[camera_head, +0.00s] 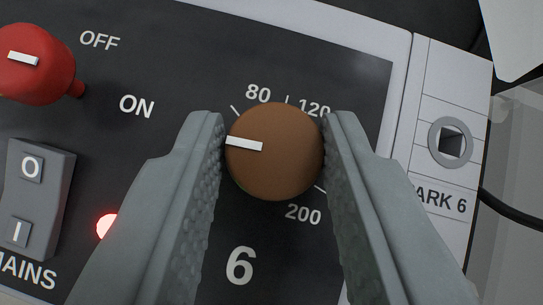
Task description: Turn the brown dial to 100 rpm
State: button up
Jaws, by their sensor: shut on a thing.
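The brown dial (278,165) is a round knob on the dark control panel (345,65), in the middle of the view. Its white pointer mark faces left, short of the tick at its upper left and of the 80 label, counterclockwise from them. A tick stands between the printed 80 and 120, at the dial's top; 200 is at its lower right. My gripper (273,140) is shut on the dial, one grey finger on its left side and one on its right. The fingers hide parts of the scale to the left and right.
A red knob (35,65) beside OFF and ON labels is at the upper left. A grey mains rocker switch (38,195) and a lit red lamp (106,227) are at the lower left. A ringed square socket (450,142) sits on the pale right strip. A large 6 is printed below the dial.

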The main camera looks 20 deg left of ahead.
jog(key=shift+s+a+m+t+h, duration=0.15)
jog(key=shift+m+t+h, duration=0.55)
jog(key=shift+m, duration=0.5)
jog(key=shift+w+a+m+t+h, duration=0.15)
jog(key=shift+m+t+h, duration=0.25)
jog(key=shift+m+h, duration=0.65)
jog(key=m+h, duration=0.2)
jog(key=m, duration=0.1)
jog(key=m+h, duration=0.1)
jog(key=shift+s+a+m, duration=0.1)
jog(key=shift+a+m, duration=0.15)
jog(key=shift+m, duration=0.1)
jog(key=m+h, duration=0.3)
jog(key=m, duration=0.1)
jog(key=shift+a+m+g+h, duration=0.2)
jog(key=shift+m+g+h, duration=0.1)
jog(key=shift+h, duration=0.05)
jog(key=shift+w+a+m+g+h, duration=0.1)
jog(key=shift+m+g+h, duration=0.5)
jog(key=shift+m, duration=0.55)
jog(key=shift+w+m+g+h, duration=0.1)
jog(key=shift+m+g+h, duration=0.3)
jog(key=shift+m+h, duration=0.6)
jog(key=shift+m, duration=0.35)
jog(key=o, duration=1)
